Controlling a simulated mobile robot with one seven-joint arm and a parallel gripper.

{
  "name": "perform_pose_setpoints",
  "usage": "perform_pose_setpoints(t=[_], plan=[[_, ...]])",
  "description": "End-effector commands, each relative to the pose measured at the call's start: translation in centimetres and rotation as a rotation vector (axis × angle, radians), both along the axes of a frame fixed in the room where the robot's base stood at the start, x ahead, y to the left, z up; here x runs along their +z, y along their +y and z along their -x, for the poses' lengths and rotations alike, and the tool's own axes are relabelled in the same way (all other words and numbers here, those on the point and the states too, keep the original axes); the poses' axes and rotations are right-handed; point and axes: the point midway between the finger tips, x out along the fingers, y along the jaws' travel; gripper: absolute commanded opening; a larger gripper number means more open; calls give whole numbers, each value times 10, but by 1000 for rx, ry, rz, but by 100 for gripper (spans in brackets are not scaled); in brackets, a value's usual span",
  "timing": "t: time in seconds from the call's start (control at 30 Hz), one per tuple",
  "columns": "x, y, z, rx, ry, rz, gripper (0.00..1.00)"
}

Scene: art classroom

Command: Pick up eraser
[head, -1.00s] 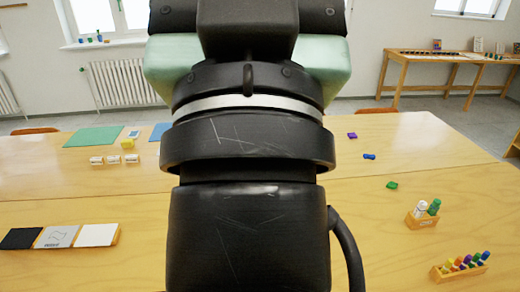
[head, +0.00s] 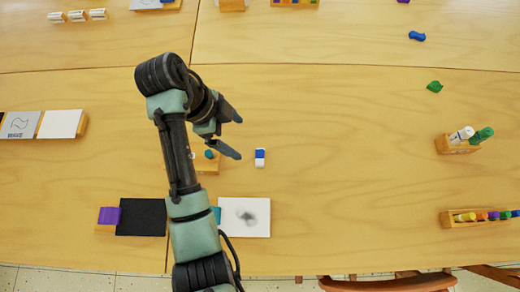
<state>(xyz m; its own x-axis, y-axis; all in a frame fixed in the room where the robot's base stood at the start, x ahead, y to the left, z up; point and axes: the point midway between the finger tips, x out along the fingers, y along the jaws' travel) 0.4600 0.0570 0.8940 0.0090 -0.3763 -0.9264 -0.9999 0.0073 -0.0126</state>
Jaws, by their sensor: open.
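A small blue-and-white block (head: 260,158), which looks like the eraser, lies on the wooden table near the middle of the head view. My gripper (head: 240,138) is open and empty, its two fingers pointing right. In the picture its fingertips are just left of and above the block. I cannot tell how high the gripper is over the table. The block is in plain view, not covered by the arm.
A small wooden holder (head: 208,168) is partly hidden beneath my arm. A white card with a grey smudge (head: 236,217) and a black card (head: 141,217) lie near the front edge. Marker holders (head: 458,148) stand at right. The table between is clear.

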Motion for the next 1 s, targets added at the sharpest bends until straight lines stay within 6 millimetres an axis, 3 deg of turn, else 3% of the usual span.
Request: perform_pose_setpoints(t=[0.4,0.77,1.0], plan=[[-58,-21,5,-23,14,8,98],[-78,-32,5,-18,15,7,98],[-110,-47,3,-20,17,8,98]])
